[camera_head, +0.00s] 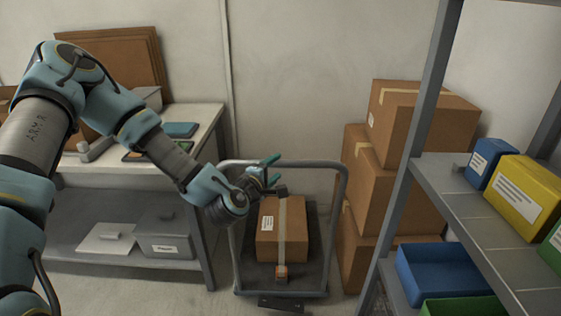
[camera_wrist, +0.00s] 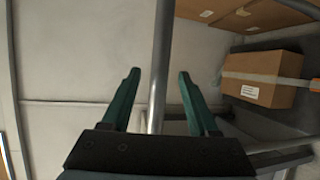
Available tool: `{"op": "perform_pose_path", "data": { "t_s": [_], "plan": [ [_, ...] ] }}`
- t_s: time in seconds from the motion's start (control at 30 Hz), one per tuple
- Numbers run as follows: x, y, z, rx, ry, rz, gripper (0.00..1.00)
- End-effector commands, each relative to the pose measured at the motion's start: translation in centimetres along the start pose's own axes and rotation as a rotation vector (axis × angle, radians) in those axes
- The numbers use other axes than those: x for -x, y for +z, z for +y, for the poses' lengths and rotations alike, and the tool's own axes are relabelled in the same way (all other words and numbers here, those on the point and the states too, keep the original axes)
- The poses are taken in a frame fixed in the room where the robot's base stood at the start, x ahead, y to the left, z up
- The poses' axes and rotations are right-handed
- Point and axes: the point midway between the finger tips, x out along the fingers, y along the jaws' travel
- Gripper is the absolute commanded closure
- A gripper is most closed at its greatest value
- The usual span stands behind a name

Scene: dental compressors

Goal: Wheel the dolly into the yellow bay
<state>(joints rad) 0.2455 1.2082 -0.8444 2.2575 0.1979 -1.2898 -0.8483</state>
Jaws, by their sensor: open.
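The dolly (camera_head: 318,268) stands on the floor at the centre of the head view, with a dark platform and a grey tube handle (camera_head: 342,200). A taped brown carton (camera_head: 270,232) sits on its platform. My gripper (camera_head: 272,170) is at the top bar of the handle, with its teal fingers open. In the wrist view, the handle bar (camera_wrist: 160,50) runs between the spread fingers of my gripper (camera_wrist: 159,72), with a gap on each side. I cannot tell how deep the bar sits between them. No yellow floor bay shows in either view.
Stacked cartons (camera_head: 365,190) stand close to the dolly's right, beside a grey shelf rack (camera_head: 412,178) with blue, yellow and green bins. A workbench (camera_head: 205,125) is close on the left. The wall (camera_head: 290,90) is behind. Little floor shows free.

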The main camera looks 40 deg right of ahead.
Motion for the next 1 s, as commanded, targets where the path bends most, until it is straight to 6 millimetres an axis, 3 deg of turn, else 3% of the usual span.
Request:
{"op": "perform_pose_path", "data": {
  "t_s": [0.1,0.3,0.63,1.0],
  "plan": [
    [-1.9,0.0,0.2,0.000,0.000,0.000,0.39],
    [-3.7,0.0,0.0,-0.001,-0.001,-0.001,0.39],
    [-4.0,0.0,-0.1,-0.001,-0.002,-0.001,0.39],
    [-4.0,0.0,-0.1,-0.002,-0.002,-0.001,0.81]
  ]
}}
